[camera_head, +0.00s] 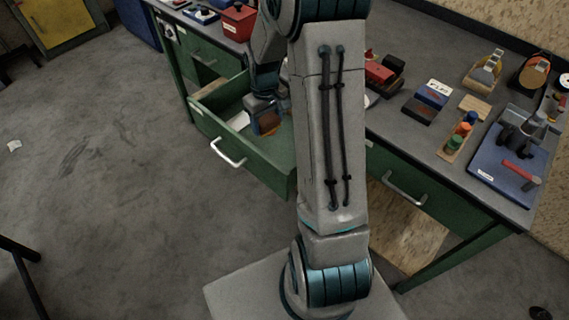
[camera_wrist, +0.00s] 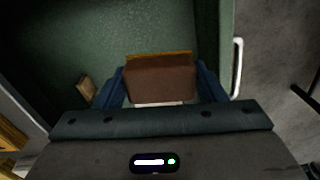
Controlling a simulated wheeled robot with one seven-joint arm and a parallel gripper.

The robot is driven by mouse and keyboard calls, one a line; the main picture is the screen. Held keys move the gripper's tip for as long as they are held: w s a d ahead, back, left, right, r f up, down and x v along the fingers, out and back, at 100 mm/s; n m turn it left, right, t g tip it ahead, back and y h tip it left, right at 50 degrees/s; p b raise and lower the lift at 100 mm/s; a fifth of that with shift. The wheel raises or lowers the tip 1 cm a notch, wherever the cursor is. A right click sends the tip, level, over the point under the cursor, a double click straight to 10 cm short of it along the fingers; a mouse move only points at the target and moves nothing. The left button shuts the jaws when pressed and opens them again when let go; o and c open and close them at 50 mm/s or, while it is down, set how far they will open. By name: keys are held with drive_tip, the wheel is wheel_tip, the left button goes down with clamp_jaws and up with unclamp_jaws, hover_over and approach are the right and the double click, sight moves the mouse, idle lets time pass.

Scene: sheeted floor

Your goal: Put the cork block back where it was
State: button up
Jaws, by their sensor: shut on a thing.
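A brown block with an orange-tan edge, which I take to be the cork block (camera_wrist: 160,80), is held between the two blue fingers of my gripper (camera_wrist: 163,90). In the head view my gripper (camera_head: 265,116) is inside the open green drawer (camera_head: 215,125), and an orange-brown part of the block (camera_head: 268,123) shows between its fingers. The drawer's green floor also shows in the wrist view (camera_wrist: 110,40). I cannot tell whether the block touches the drawer floor.
A small tan piece (camera_wrist: 86,87) lies in the drawer, left of my gripper in the wrist view. The grey bench top (camera_head: 405,128) holds a red box (camera_head: 238,22), a blue tray (camera_head: 500,165) and several other items. Open floor (camera_head: 100,180) lies left of the drawer.

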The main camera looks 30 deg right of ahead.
sight(285, 153)
drive_tip(key=shift+n, duration=0.5)
drive_tip(key=d+f+b, duration=0.1)
drive_tip(key=d+b, duration=0.1)
drive_tip(key=s+d+f+b, duration=0.1)
drive_tip(key=f+b, duration=0.1)
drive_tip(key=shift+d, duration=0.35)
drive_tip(key=f, duration=0.3)
drive_tip(key=f+b, duration=0.1)
drive_tip(key=f, duration=0.2)
drive_tip(key=d+f+b, duration=0.1)
drive_tip(key=f, duration=0.2)
drive_tip(key=shift+s+f, duration=0.15)
drive_tip(key=shift+f, duration=0.25)
drive_tip(key=shift+b, duration=0.3)
drive_tip(key=shift+f, duration=0.25)
drive_tip(key=o, duration=1)
drive_tip(key=shift+o, duration=0.2)
drive_tip(key=shift+r, duration=0.1)
